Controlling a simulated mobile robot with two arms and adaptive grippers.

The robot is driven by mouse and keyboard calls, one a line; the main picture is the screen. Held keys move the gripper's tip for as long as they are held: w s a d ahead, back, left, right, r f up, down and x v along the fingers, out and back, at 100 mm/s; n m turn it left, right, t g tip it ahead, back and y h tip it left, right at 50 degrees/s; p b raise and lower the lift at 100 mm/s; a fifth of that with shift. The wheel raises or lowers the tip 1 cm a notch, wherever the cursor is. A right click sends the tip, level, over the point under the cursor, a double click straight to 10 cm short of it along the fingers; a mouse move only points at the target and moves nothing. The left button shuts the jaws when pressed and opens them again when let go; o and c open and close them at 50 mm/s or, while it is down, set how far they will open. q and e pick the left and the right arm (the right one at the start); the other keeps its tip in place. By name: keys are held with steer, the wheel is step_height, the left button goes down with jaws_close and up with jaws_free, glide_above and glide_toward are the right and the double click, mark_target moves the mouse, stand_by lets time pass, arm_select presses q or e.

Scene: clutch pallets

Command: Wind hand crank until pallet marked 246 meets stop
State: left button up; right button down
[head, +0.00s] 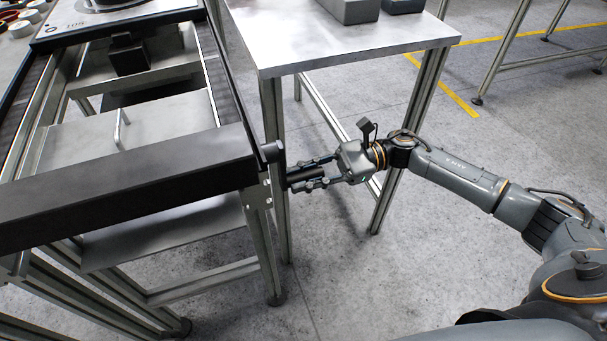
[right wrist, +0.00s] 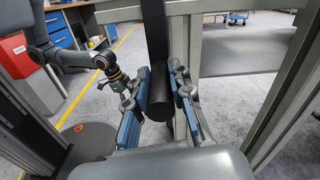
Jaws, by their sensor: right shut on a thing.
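My right gripper (head: 312,176) is shut around the black handle of the hand crank (head: 300,174), at the right front corner of the conveyor. In the right wrist view the black handle (right wrist: 160,95) lies between the blue fingers of my right gripper (right wrist: 162,118), and the dark crank arm (right wrist: 154,30) rises from it. A pallet (head: 72,27) sits at the far end of the conveyor, partly cut off; its marking is too small to read surely. A black crossbar (head: 125,190) spans the near end. My left gripper (right wrist: 128,88) shows small and partly hidden in the right wrist view.
The conveyor has dark side rails (head: 212,80) and an open middle. A metal table (head: 335,40) with grey bins (head: 350,10) stands right of it, its legs just behind my right gripper. Small round items (head: 20,28) lie at the far left.

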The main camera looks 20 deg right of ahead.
steer(key=shift+s, duration=0.1)
steer(key=shift+s+m, duration=0.25)
steer(key=shift+m, duration=0.15)
arm_select(q)
steer(key=s+a+f+g+p, duration=0.1)
steer(key=s+f+p, duration=0.4)
steer(key=f, duration=0.9)
steer(key=shift+s+f, duration=0.25)
steer(key=shift+s, duration=0.9)
arm_select(e)
steer(key=s+r+m, duration=0.6)
steer(key=s+m, duration=0.1)
steer(key=m, duration=0.2)
steer(key=shift+s+r+m, duration=0.25)
steer(key=shift+r+m, duration=0.05)
steer(key=shift+d, duration=0.1)
